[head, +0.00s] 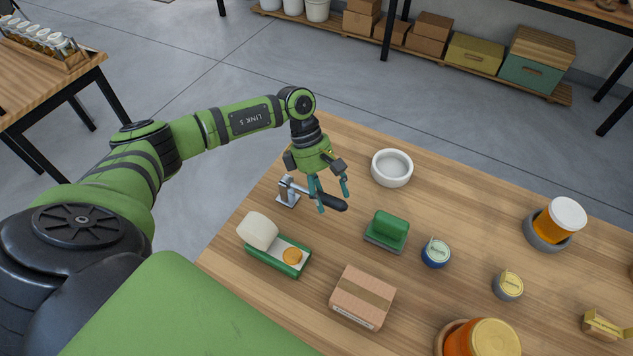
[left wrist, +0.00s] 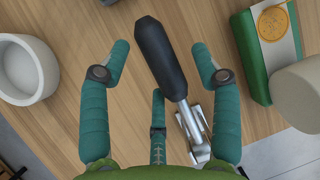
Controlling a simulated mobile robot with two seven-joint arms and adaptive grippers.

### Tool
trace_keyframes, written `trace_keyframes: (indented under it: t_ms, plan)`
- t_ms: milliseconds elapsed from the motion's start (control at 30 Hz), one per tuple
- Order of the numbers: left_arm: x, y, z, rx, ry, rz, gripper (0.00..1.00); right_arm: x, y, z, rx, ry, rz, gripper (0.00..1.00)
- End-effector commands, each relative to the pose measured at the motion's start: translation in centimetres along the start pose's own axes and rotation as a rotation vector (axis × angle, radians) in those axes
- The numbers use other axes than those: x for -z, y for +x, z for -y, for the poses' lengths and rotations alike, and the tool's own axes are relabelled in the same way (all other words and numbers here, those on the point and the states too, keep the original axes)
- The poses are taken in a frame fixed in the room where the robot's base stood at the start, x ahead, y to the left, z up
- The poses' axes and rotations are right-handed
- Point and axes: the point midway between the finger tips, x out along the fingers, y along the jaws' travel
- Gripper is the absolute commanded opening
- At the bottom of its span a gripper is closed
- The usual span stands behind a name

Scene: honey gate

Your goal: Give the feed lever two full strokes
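The feed lever has a black handle (head: 328,200) and a silver metal base (head: 288,193) fixed near the left edge of the wooden table. The handle lies low, pointing to the right in the head view. My left gripper (head: 331,194) is just above the handle, its teal fingers apart. In the left wrist view the black handle (left wrist: 162,55) lies between the spread fingers of my gripper (left wrist: 163,70), with visible gaps on both sides. The metal bracket (left wrist: 194,130) is partly hidden behind the gripper. My right gripper is in neither view.
A white bowl (head: 392,168) stands behind the lever. A green block (head: 387,230), a green tray (head: 290,259) with a pale rounded object (head: 258,231), and a cardboard box (head: 362,297) are nearer. Jars and tins stand at right.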

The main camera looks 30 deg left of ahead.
Motion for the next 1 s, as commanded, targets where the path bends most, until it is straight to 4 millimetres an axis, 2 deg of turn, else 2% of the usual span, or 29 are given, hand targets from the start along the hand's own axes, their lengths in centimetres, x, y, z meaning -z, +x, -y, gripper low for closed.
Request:
trace_keyframes:
  t_ms: [267,1000]
  plan:
    - [-0.1,-0.3,-0.1,-0.004,0.001,0.003,0.64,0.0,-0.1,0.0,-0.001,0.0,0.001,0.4]
    - [-0.1,-6.2,-0.1,-0.005,0.002,0.004,0.64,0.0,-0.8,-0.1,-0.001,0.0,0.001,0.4]
